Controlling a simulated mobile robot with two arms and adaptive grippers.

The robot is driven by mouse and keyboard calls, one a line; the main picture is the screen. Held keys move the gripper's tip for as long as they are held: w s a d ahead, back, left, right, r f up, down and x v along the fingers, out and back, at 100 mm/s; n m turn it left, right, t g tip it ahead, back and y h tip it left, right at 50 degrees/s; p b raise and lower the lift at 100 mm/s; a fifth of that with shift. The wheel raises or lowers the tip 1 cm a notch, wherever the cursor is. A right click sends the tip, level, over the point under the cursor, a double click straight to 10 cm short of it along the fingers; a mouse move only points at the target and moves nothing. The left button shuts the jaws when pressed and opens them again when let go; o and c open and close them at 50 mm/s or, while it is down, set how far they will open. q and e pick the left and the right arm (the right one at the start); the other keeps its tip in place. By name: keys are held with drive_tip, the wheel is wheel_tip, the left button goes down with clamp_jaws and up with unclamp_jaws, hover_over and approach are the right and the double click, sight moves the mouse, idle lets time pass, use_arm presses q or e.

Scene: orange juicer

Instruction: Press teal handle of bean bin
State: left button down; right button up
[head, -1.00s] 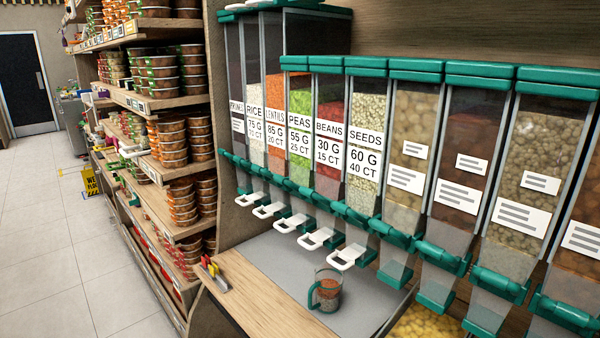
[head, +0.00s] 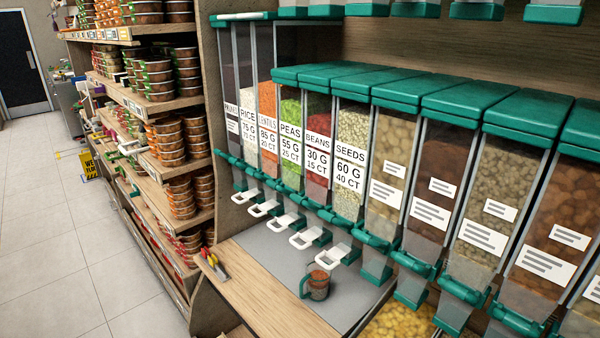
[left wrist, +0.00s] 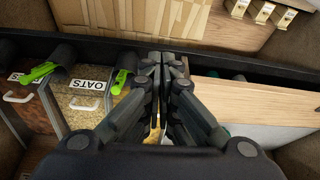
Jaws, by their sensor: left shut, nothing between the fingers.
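The bean bin (head: 315,150) is a clear bin of red beans labelled BEANS, between PEAS and SEEDS in the head view. A teal handle band (head: 308,204) crosses its lower front, with white-tipped levers below the row; I cannot tell exactly which lever belongs to it. A clear cup (head: 319,287) with a teal handle and orange-red contents stands on the grey counter below. Neither gripper shows in the head view. In the left wrist view my left gripper (left wrist: 161,62) is shut and empty, pointing over a dark ledge, with no bean bin visible there.
The left wrist view shows an OATS bin (left wrist: 87,92) with a green scoop, and a wooden board (left wrist: 240,100) at right. In the head view, red and yellow tools (head: 213,264) lie on the wooden counter edge (head: 260,290).

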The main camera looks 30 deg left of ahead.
use_arm(q)
drive_tip(key=w+a+r+m+t+h, duration=0.1)
drive_tip(key=w+a+r+m+t, duration=0.1)
drive_tip(key=w+r, duration=1)
drive_tip(key=n+t+h, duration=0.1)
drive_tip(key=t, duration=0.3)
approach(304, 202)
drive_tip(key=w+a+r, duration=0.1)
drive_tip(key=w+a+r+p, duration=0.1)
drive_tip(key=r, duration=0.1)
drive_tip(key=shift+w+a+r, duration=0.15)
drive_tip(key=shift+w+a, duration=0.15)
drive_tip(key=shift+a, duration=0.1)
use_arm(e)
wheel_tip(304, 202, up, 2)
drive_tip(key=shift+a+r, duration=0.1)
use_arm(q)
drive_tip(key=p+x, duration=0.2)
drive_tip(key=x, duration=0.2)
drive_tip(key=p+x, duration=0.1)
drive_tip(key=x, duration=0.4)
drive_tip(key=shift+d+r+p, duration=0.1)
drive_tip(key=shift+d+p, duration=0.1)
drive_tip(key=shift+p, duration=0.15)
drive_tip(key=shift+w+d+f, duration=0.1)
drive_tip(key=shift+w+f, duration=0.25)
drive_tip(key=shift+f, duration=0.05)
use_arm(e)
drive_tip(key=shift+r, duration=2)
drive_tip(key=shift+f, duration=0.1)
